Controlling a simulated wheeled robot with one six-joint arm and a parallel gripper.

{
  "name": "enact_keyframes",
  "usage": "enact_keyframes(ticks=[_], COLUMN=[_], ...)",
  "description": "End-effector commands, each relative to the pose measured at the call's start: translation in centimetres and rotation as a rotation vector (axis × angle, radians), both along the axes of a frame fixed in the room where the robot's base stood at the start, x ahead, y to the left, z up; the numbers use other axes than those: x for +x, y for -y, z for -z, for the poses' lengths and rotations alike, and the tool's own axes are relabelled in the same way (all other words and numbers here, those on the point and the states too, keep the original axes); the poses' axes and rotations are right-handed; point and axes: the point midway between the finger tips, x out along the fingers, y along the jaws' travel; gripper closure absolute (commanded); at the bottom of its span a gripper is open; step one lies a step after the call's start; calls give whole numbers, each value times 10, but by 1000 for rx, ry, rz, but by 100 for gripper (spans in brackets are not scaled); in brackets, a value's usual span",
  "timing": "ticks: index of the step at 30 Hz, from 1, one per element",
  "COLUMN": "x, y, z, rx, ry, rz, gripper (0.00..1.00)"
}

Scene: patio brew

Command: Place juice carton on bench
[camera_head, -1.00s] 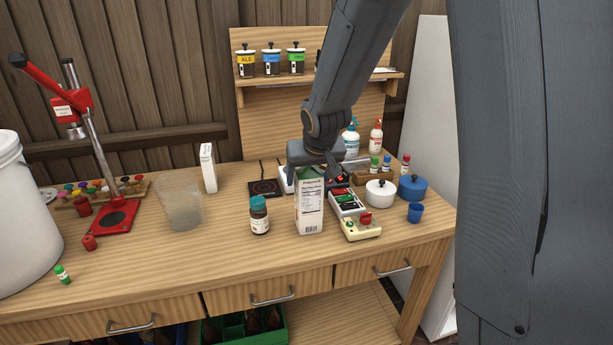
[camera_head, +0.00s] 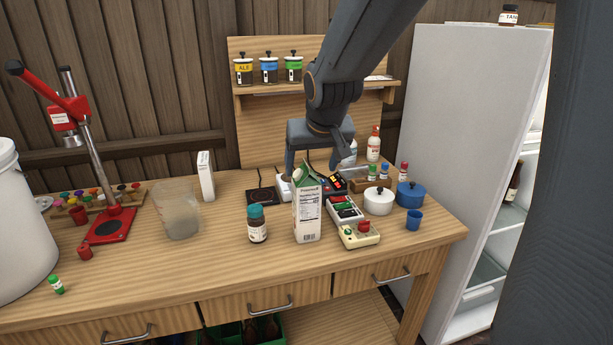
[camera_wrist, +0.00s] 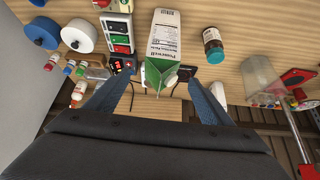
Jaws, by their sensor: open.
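The juice carton (camera_head: 307,213) is white with printed text and a green gable top. It stands upright on the wooden bench (camera_head: 330,262), near the front middle. It also shows in the wrist view (camera_wrist: 163,50), its green top towards my gripper. My gripper (camera_head: 312,168) is open and empty, above and behind the carton. In the wrist view its two fingers (camera_wrist: 157,97) are spread apart, with the carton's top beyond and between them. The carton appears clear of both fingers.
A brown bottle (camera_head: 257,225) stands just left of the carton. A switch box (camera_head: 359,234), white pot (camera_head: 379,201) and blue pot (camera_head: 410,194) are to its right. A cloudy beaker (camera_head: 179,206) is further left. Bare wood lies in front of the carton. An open fridge (camera_head: 470,130) stands right.

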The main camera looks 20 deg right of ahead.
Motion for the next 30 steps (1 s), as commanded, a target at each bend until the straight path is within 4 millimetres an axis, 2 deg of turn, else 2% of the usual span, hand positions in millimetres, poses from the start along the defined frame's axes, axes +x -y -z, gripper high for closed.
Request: enact_keyframes(ticks=[6, 8, 10, 11, 14, 18, 21, 25, 30], x=[-12, -14, -21, -27, -63, -132, -173, -200, -204], y=[-1, -1, 0, 0, 2, 4, 4, -5, -5], z=[-18, -20, -13, -6, 33, 93, 120, 136, 137], rx=[0, 0, 0, -1, 0, 5, 10, 14, 16], ry=[2, -1, -20, -37, -136, -305, -397, -457, -464], rz=[0, 0, -2, -2, -9, -26, -37, -46, -48], gripper=[25, 25, 25, 25, 25, 25, 25, 25, 25])
